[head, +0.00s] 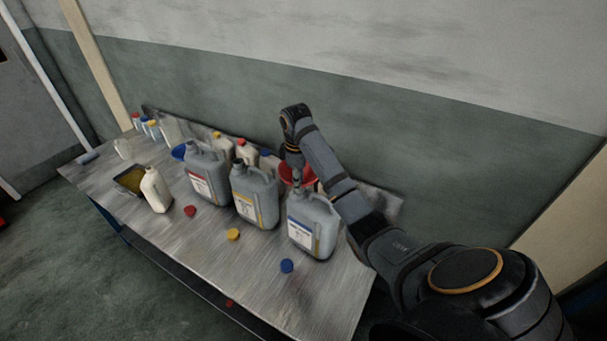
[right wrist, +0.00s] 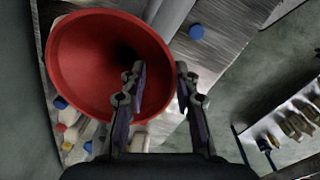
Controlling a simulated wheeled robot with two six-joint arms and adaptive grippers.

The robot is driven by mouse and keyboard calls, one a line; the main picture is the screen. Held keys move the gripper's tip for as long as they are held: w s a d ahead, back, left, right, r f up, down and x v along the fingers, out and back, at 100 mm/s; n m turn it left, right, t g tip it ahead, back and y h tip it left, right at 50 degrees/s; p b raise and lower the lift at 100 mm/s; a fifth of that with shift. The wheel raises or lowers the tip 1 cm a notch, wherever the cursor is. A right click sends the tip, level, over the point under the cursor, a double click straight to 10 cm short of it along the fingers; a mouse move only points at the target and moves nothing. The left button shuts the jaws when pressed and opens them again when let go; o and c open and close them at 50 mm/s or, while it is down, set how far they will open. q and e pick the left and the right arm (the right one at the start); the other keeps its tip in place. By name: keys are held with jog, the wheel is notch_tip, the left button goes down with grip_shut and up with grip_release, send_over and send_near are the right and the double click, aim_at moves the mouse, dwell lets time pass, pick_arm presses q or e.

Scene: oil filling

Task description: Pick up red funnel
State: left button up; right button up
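The red funnel (head: 311,174) stands behind the right-hand grey jug at the back of the table, partly hidden by the jug and my right arm. In the right wrist view the funnel (right wrist: 75,55) is large and shows its wide mouth. My right gripper (right wrist: 159,77) is open above it. One finger lies over the funnel's mouth and the other is outside its rim, so the rim's edge runs between them. I cannot tell whether either finger touches it. In the head view my right gripper (head: 295,172) points down at the funnel. My left gripper is not in view.
Three grey jugs (head: 255,198) stand close together on the metal table (head: 190,255). A cream bottle (head: 156,190) stands by a tray (head: 131,180). Red, yellow and blue caps (head: 287,266) lie along the front. A wall is behind; the front right tabletop is mostly clear.

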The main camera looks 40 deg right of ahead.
jog(key=shift+s+a+r, duration=0.1)
jog(key=shift+s+r, duration=0.1)
jog(key=shift+s+a+r, duration=0.5)
jog(key=shift+s+a, duration=0.05)
jog(key=shift+s, duration=0.1)
grip_shut()
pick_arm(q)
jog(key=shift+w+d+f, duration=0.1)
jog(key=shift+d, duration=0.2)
pick_arm(e)
jog(key=shift+w+d+f, duration=0.2)
jog(key=shift+d, duration=0.05)
